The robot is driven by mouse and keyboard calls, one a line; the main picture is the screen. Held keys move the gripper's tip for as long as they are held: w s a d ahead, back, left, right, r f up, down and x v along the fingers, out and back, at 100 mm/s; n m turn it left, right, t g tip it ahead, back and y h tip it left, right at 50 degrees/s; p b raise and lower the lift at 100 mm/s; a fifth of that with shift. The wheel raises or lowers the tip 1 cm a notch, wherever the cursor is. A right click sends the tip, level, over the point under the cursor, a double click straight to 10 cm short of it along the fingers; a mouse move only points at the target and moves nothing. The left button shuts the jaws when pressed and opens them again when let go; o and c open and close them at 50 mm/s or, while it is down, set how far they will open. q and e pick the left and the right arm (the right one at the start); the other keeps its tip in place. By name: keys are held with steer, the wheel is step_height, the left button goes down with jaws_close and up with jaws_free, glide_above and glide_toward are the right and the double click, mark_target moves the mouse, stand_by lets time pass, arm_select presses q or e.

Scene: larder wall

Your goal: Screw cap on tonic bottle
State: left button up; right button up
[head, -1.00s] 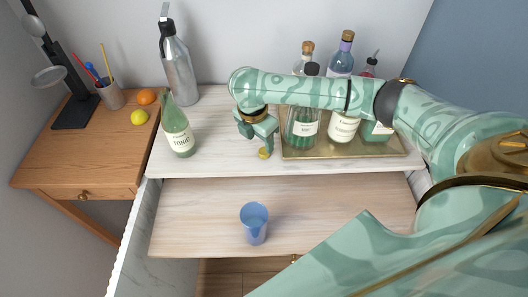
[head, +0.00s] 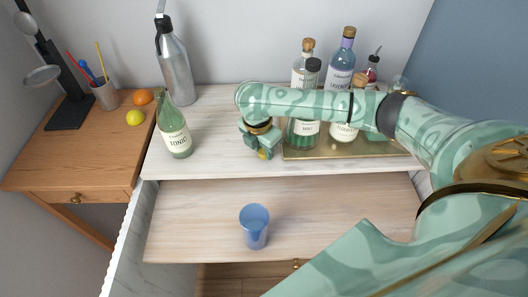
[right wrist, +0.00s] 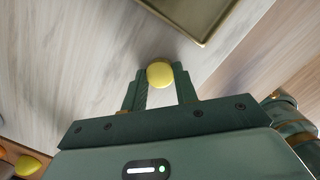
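The tonic bottle (head: 175,130), green glass with a white label, stands upright and uncapped on the upper white shelf at left. The small yellow-gold cap (head: 262,154) is at my right gripper (head: 262,153), low over the shelf just left of the brass tray. In the right wrist view the cap (right wrist: 160,74) sits between the two fingertips (right wrist: 160,76), which appear closed against its sides. Whether the cap touches the shelf is hard to tell. My left gripper is not in view.
A brass tray (head: 300,153) with several bottles stands right of the gripper, partly behind my right arm. A steel bottle (head: 176,70) stands behind the tonic bottle. A blue cup (head: 254,228) stands on the lower board. The shelf between tonic bottle and gripper is clear.

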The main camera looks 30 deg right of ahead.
mark_target(263, 152)
steer(key=shift+r, duration=0.1)
steer(key=shift+r+p, duration=0.35)
steer(key=shift+r, duration=0.15)
step_height(263, 152, up, 3)
steer(key=shift+f+p, duration=0.1)
steer(key=shift+p, duration=0.8)
steer(key=s+a+r+p, duration=0.7)
steer(key=s+r, duration=0.2)
steer(key=s, duration=0.3)
steer(key=shift+a, duration=0.15)
